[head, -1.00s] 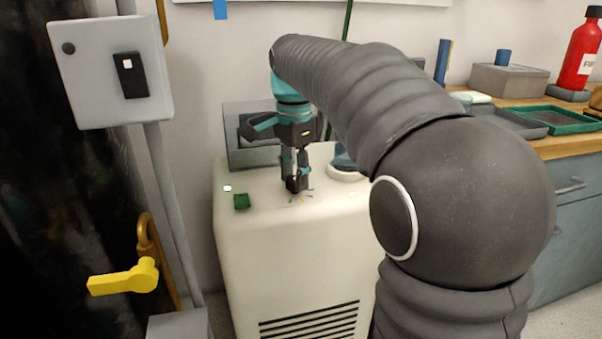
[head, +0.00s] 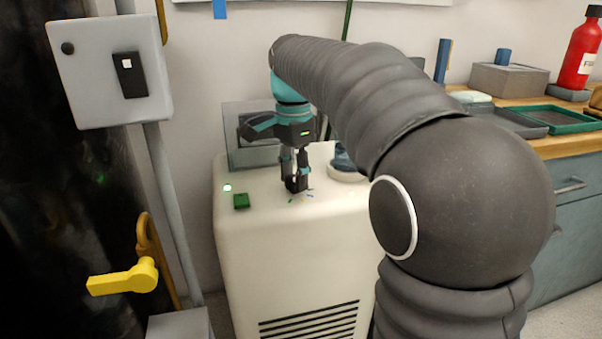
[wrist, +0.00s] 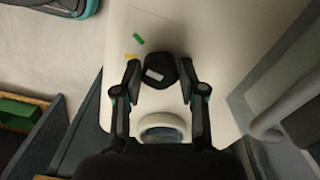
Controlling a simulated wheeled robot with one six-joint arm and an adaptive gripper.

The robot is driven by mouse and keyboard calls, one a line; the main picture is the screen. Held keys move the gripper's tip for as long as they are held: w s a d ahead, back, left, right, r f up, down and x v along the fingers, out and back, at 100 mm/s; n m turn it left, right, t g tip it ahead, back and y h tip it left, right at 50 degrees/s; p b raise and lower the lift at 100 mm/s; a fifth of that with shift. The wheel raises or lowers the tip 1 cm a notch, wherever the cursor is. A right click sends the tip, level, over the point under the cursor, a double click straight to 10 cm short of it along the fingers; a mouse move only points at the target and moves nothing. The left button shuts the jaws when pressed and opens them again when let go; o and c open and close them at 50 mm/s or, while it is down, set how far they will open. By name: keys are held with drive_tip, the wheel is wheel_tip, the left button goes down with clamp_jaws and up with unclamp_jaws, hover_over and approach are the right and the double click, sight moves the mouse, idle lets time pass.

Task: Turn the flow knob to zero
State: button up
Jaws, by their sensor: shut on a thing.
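The flow knob (wrist: 160,66) is black and round, with a white pointer bar on its top, on the white cabinet (head: 250,240). My gripper (head: 296,185) points straight down and is shut on the knob. In the wrist view the fingertips (wrist: 160,75) sit on either side of it. The pointer bar lies left of the knob's middle and is aimed roughly toward the yellow mark (wrist: 130,57). A green mark (wrist: 138,38) lies farther up the dial. In the head view the fingers largely hide the knob; a blue mark (head: 310,195) shows beside it.
A white round-rimmed port (wrist: 162,127) is close by. A grey glassy box (head: 247,150) stands behind. A yellow lever (head: 125,279) is at the left.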

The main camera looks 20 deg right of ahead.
drive_tip(key=shift+s, duration=0.1)
drive_tip(key=o, duration=1.1)
drive_tip(key=shift+a, duration=0.1)
drive_tip(key=shift+o, duration=0.2)
drive_tip(key=shift+r, duration=0.1)
wheel_tip(320, 180, up, 12)
